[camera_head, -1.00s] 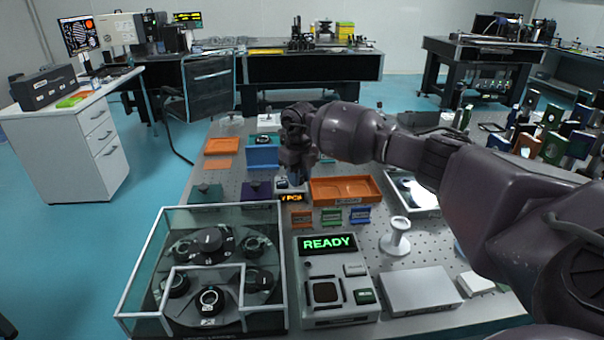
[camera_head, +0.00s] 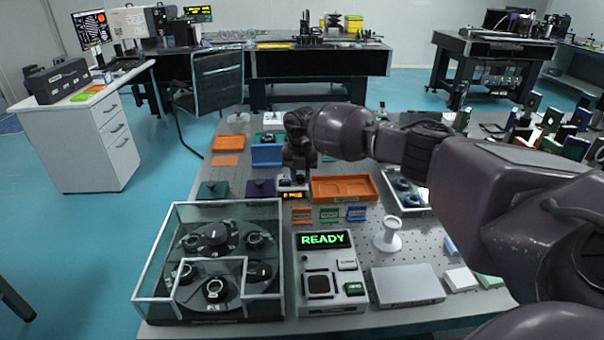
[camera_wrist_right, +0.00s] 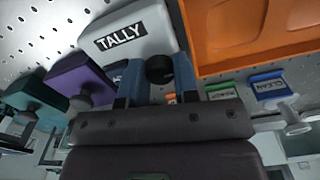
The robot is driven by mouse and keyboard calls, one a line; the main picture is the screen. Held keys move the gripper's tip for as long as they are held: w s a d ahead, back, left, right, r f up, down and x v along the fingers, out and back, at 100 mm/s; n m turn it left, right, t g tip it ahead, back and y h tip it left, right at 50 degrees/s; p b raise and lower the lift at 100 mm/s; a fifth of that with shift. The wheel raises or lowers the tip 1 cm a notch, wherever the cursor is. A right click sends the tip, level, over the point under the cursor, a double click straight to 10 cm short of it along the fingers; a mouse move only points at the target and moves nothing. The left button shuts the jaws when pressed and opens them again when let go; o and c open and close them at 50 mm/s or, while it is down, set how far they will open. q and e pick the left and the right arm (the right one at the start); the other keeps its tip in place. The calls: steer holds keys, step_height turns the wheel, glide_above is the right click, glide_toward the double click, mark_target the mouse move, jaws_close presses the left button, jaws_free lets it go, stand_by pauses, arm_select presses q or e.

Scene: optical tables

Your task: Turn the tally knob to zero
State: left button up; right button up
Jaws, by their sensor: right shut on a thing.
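The tally box (camera_head: 291,190), with a small lit orange display, stands on the perforated table left of the orange tray. In the right wrist view it is a pale box (camera_wrist_right: 135,35) labelled TALLY, with a round black knob (camera_wrist_right: 159,69). My right gripper (camera_head: 302,178) reaches down at the box from above. In the right wrist view its two blue fingers (camera_wrist_right: 159,78) stand on either side of the knob, shut on it. The display's reading is too small to tell. My left gripper is out of view.
The orange tray (camera_head: 345,178) lies close to the right of the tally box. A purple block (camera_head: 260,189) and a dark green block (camera_head: 213,190) stand to its left. In front are a glass-walled case (camera_head: 279,255) and a console reading READY (camera_head: 330,280).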

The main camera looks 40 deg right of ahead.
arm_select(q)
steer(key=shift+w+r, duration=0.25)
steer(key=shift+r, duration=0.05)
